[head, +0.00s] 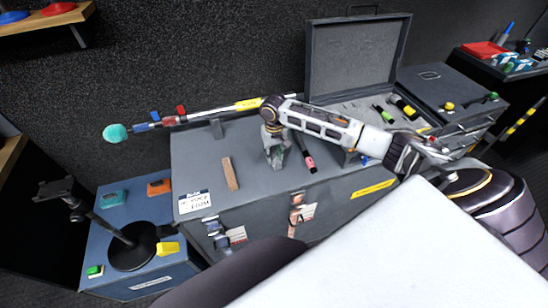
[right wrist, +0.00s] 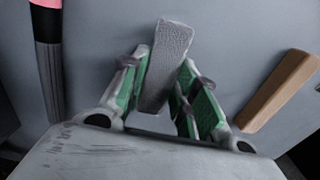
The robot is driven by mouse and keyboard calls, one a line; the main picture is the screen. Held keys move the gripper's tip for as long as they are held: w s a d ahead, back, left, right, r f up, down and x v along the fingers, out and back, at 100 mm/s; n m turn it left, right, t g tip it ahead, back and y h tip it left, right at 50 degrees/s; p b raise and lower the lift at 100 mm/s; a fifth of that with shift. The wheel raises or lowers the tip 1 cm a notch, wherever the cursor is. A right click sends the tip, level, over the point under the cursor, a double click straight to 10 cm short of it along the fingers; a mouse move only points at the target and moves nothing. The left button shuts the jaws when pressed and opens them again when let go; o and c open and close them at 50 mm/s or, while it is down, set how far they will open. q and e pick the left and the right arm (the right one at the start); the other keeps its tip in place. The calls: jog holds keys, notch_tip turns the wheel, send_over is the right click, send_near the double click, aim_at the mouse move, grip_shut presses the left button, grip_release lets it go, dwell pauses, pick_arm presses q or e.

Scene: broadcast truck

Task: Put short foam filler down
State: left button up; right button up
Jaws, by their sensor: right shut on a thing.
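My right gripper (head: 275,158) hangs over the grey case top (head: 200,152), fingers pointing down. In the right wrist view its green-padded fingers (right wrist: 160,95) are shut on a short grey foam filler (right wrist: 168,60). The filler's far end sticks out beyond the fingers. In the head view the filler is mostly hidden by the gripper, and I cannot tell whether it touches the case top. My left gripper is not in view.
A brown block (head: 230,174) lies left of the gripper, and a black, pink-banded handheld item (head: 305,154) lies close on its right. A boom pole (head: 215,112) runs along the back. An open lidded case (head: 357,58) stands behind right. Bare surface lies between block and gripper.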

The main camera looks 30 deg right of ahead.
jog(key=shift+f, duration=0.9)
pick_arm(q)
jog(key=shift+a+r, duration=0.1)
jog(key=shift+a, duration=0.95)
pick_arm(e)
jog(key=shift+f, duration=0.1)
jog(key=o, duration=0.6)
jog(key=shift+o, duration=0.3)
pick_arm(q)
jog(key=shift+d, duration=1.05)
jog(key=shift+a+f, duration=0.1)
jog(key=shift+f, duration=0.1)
